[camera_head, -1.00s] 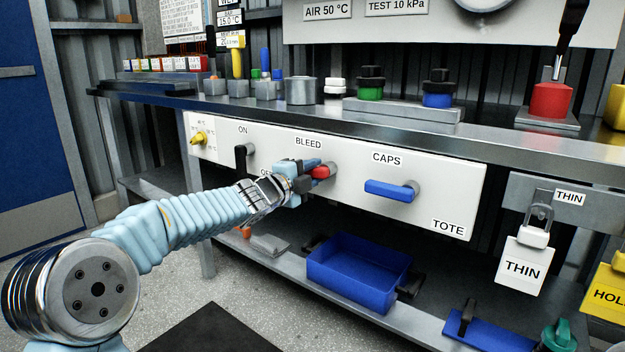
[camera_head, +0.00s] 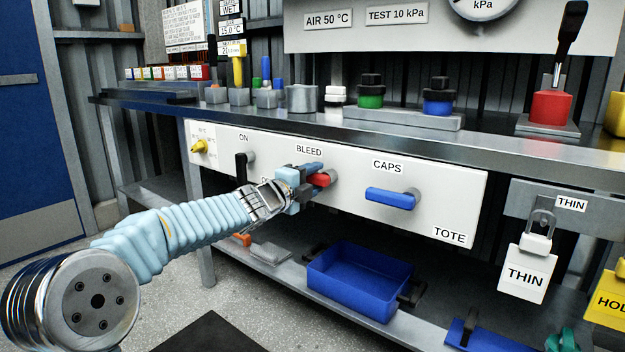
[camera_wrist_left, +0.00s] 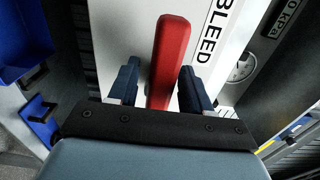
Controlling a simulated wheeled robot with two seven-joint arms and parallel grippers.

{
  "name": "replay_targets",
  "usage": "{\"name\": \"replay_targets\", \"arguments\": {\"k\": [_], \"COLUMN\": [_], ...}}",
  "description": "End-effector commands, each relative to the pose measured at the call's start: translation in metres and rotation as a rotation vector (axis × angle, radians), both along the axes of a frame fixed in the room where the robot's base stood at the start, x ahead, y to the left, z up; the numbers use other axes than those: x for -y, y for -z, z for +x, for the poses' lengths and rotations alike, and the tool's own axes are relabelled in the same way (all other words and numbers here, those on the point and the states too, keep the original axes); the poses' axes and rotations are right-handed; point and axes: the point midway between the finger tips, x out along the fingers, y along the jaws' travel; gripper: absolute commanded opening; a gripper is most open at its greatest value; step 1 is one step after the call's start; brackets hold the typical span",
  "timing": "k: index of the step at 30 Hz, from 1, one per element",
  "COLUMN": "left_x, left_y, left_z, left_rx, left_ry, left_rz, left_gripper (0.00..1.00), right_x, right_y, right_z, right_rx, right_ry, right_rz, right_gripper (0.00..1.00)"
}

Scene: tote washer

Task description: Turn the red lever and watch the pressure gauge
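The red lever (camera_head: 319,180) is on the white panel below the BLEED label. In the left wrist view the red lever (camera_wrist_left: 170,60) lies lengthwise between my two fingers. My left gripper (camera_head: 314,174) is at the lever, and the wrist view shows its fingers (camera_wrist_left: 160,85) open on either side of it. A gap shows on the left finger's side; the right finger is very close, and I cannot tell if it touches. The pressure gauge (camera_head: 484,8) is cut off by the top edge; only its lower part with "kPa" shows, and no needle is readable. My right gripper is not in view.
A black lever (camera_head: 241,166) at ON is left of the red lever, and a blue CAPS lever (camera_head: 390,199) is to its right. The bench (camera_head: 300,124) overhangs the panel. A blue tray (camera_head: 358,278) sits on the lower shelf.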

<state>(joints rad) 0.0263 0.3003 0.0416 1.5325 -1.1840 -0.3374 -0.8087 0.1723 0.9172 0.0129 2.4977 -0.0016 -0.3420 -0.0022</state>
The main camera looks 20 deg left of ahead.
Motion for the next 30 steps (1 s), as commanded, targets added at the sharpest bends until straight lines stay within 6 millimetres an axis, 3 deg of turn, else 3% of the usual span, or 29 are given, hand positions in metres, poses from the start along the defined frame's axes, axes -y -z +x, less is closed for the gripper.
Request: {"name": "replay_targets", "arguments": {"k": [12, 24, 30], "left_x": [-0.004, -0.035, -0.045], "left_y": [-0.001, -0.002, -0.002], "left_z": [-0.008, -0.094, -0.123], "left_rx": [0.002, 0.001, 0.001], "left_ry": [-0.002, -0.003, -0.002], "left_rz": [-0.004, -0.003, -0.003], "left_gripper": [0.53, 0.53, 0.53], "right_x": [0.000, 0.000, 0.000], "right_y": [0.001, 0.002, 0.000], "right_z": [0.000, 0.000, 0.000], "right_rx": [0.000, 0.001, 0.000], "right_ry": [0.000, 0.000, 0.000], "right_rz": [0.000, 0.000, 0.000], "right_gripper": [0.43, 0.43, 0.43]}}
